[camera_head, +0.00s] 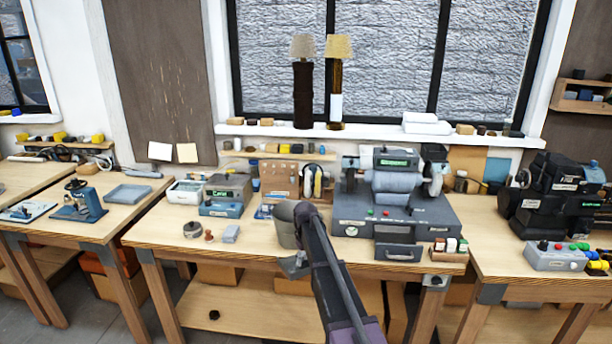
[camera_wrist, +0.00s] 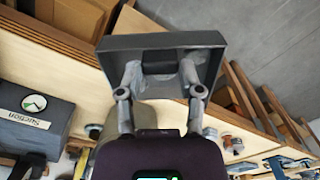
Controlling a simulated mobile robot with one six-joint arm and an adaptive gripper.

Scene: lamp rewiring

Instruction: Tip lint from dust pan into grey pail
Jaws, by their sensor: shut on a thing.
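My gripper (camera_wrist: 161,74) is shut on the grey dust pan (camera_wrist: 205,42), with a finger on each side of its near part in the wrist view. The pan is a shallow, square-edged tray. In the head view the pan (camera_head: 294,266) shows as a small grey shape beside my arm, in front of the bench edge and below the pail in the picture. The grey pail (camera_head: 284,228) stands upright near the front of the middle bench, partly behind my arm.
A large grey machine (camera_head: 350,212) stands on the bench right of the pail, with a drawer unit (camera_head: 398,252) at its front. Small parts (camera_head: 231,233) and a blue-grey box (camera_head: 219,208) are to the left. The suction box (camera_wrist: 35,115) shows in the wrist view.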

